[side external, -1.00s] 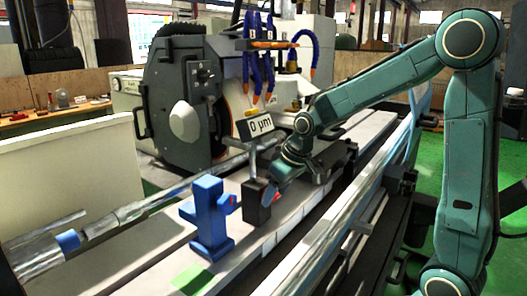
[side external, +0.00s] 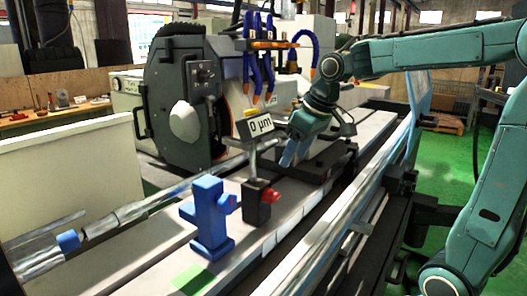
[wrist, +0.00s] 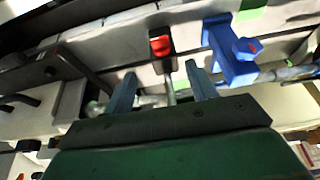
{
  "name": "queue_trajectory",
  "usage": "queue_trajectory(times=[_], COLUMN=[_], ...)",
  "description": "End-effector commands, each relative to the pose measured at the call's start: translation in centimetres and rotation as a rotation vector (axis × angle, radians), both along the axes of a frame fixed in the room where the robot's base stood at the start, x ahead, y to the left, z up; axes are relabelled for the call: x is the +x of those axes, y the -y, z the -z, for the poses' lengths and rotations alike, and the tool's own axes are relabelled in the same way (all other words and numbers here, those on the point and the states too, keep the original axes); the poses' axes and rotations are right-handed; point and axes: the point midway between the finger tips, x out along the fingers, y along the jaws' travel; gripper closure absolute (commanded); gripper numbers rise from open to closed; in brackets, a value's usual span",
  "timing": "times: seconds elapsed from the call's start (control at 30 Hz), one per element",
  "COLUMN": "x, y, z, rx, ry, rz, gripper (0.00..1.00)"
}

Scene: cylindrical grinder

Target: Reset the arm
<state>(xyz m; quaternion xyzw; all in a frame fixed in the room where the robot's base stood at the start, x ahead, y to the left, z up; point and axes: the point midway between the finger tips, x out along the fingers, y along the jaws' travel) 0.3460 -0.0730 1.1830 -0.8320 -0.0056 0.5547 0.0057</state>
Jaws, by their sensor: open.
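My gripper (side external: 288,158) hangs tilted above the machine bed, just right of the display reading 0 µm (side external: 261,126). In the wrist view its two blue-grey fingers (wrist: 160,80) stand apart with nothing clamped between them. A black block with a red knob (side external: 258,203) stands on the bed below and left of my gripper. It also shows in the wrist view, where its red knob (wrist: 160,46) lies beyond the fingers. A blue stand (side external: 208,218) stands on the bed further left.
The grinding wheel housing (side external: 178,95) stands behind the bed, with blue and orange coolant hoses (side external: 268,60) hanging near my arm. A long workpiece shaft (side external: 140,208) runs along the left. A shiny rail (side external: 345,205) lies along the front. Green floor shows at right.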

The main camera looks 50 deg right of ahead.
Motion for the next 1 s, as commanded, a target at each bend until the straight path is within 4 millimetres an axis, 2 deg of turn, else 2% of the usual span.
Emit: queue_trajectory(times=[0.47,0.67,0.87,1.0], x=[-0.3,-1.0,-3.7,-6.5], y=[0.0,-0.6,-2.6,-4.2], z=[-0.6,-0.7,-0.7,-0.3], rx=[-0.001,-0.003,-0.008,-0.013], ry=[0.000,0.004,0.019,0.036], rz=[0.000,-0.002,-0.004,-0.005], gripper=[0.43,0.43,0.43,0.43])
